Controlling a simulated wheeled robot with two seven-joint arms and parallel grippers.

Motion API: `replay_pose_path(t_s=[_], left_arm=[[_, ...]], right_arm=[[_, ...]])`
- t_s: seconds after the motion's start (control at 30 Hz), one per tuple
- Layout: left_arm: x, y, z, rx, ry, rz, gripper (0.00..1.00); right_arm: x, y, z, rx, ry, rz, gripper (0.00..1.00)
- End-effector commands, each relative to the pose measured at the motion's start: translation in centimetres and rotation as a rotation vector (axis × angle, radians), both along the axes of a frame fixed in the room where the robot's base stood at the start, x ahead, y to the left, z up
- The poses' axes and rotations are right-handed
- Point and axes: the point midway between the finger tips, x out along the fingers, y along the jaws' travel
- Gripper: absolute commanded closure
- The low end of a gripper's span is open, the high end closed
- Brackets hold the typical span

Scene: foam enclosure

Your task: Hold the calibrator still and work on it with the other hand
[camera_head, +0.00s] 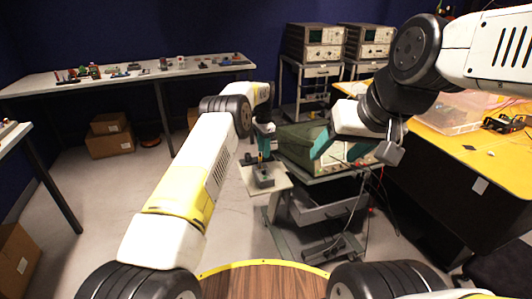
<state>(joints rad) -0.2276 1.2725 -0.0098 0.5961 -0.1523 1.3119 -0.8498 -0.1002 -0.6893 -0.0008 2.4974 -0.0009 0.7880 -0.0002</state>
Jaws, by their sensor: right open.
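A small dark device (265,179) stands on a light board (280,184) at the middle of the view; it may be the calibrator, but I cannot tell for sure. My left gripper (262,153) points down just above this device, and its fingers are small and partly hidden. I cannot tell whether they touch the device or are open. My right gripper (352,150) is open in front of a green-cased instrument (293,138) on a cart, with a teal finger pad on its left side. The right arm and gripper hide part of that instrument.
The grey cart (308,214) has a drawer and hanging cables. A yellow-topped bench (440,150) with a clear bin (450,116) is at right. A long table (130,81) with small items is at back left. Stacked instruments (318,45) stand behind. Floor at left centre is clear.

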Motion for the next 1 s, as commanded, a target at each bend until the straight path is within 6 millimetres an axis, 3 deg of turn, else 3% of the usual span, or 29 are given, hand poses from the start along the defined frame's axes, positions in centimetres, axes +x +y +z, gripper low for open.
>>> replay_pose_path(t_s=[0.03, 0.1, 0.13, 0.47, 0.7, 1.0], left_arm=[[0.0, 0.0, 0.0, 0.0, -0.001, -0.001, 0.64], [0.0, 0.0, 0.0, 0.0, 0.0, -0.001, 0.64], [0.0, 0.0, 0.0, 0.0, 0.0, -0.001, 0.64], [0.0, 0.0, 0.0, 0.0, 0.0, 0.001, 0.64], [0.0, 0.0, 0.0, 0.0, 0.0, 0.001, 0.64], [0.0, 0.0, 0.0, -0.001, 0.0, 0.002, 0.64]], right_arm=[[0.6, 0.0, -0.1, 0.0, -0.002, 0.001, 0.28], [1.9, 0.1, -0.1, -0.002, -0.012, 0.0, 0.15], [2.7, 0.1, -0.2, -0.003, -0.016, -0.001, 0.13], [14.8, 0.9, -2.9, -0.02, -0.126, -0.006, 0.13], [23.0, 1.9, -7.0, -0.036, -0.214, 0.0, 0.13], [31.1, 3.8, -14.4, -0.054, -0.327, 0.024, 0.13]])
